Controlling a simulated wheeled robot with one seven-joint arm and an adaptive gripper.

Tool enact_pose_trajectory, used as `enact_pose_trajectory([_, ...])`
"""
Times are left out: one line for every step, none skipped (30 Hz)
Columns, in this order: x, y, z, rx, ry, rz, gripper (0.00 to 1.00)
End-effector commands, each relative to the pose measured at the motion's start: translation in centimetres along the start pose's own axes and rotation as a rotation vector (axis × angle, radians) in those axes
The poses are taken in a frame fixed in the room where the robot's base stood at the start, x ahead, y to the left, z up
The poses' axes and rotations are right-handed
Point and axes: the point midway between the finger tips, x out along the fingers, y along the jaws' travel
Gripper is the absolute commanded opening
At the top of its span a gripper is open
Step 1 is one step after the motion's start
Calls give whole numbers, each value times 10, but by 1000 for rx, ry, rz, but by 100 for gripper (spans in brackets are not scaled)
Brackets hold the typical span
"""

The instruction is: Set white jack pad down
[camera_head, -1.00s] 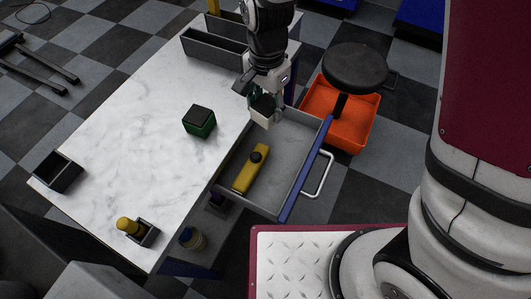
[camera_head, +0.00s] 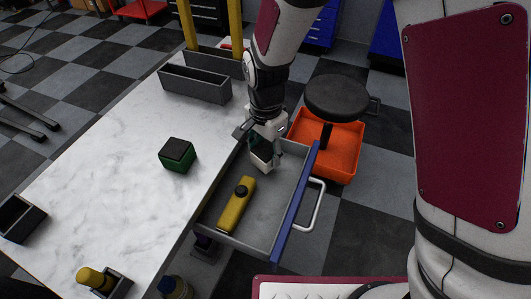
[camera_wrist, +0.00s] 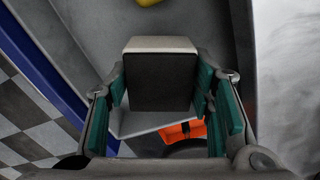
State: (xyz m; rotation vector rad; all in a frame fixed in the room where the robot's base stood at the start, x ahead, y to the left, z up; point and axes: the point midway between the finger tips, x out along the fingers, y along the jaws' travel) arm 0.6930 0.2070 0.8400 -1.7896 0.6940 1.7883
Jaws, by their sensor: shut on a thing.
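The white jack pad (camera_wrist: 160,44), a pale block with a dark top face, is held between the teal-lined fingers of my gripper (camera_wrist: 161,88). In the head view my gripper (camera_head: 264,144) points down at the far end of the open drawer (camera_head: 262,222), with the white jack pad (camera_head: 263,161) low within the drawer's outline. I cannot tell whether the pad touches the drawer floor. The fingers are shut on its sides.
A yellow tool (camera_head: 236,207) with a dark knob lies in the drawer, nearer the camera. A green block (camera_head: 177,156) with a dark top stands on the white worktop (camera_head: 110,150). A black stool (camera_head: 336,98) and an orange tray (camera_head: 343,150) are beyond the drawer's blue front (camera_head: 297,205).

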Motion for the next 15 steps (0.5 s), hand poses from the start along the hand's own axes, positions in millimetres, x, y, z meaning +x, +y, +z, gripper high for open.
enact_pose_trajectory([7,1,0,0,-1,3,9])
enact_pose_trajectory([11,1,0,0,-1,4,9])
enact_pose_trajectory([17,1,0,0,-1,4,9])
enact_pose_trajectory([22,1,0,0,-2,5,9])
enact_pose_trajectory([26,1,0,0,-1,4,9])
enact_pose_trajectory([30,1,0,0,-1,3,9])
enact_pose_trajectory([32,1,0,0,-1,3,9])
enact_pose_trajectory([32,1,0,0,-1,2,9])
enact_pose_trajectory([32,0,0,0,0,1,9])
enact_pose_trajectory([32,0,0,0,0,0,9])
enact_pose_trajectory([32,0,0,0,0,0,9])
enact_pose_trajectory([32,0,0,0,0,0,9])
enact_pose_trajectory([32,0,0,0,0,0,9])
enact_pose_trajectory([32,0,0,0,0,0,9])
enact_pose_trajectory([32,0,0,0,0,1,9])
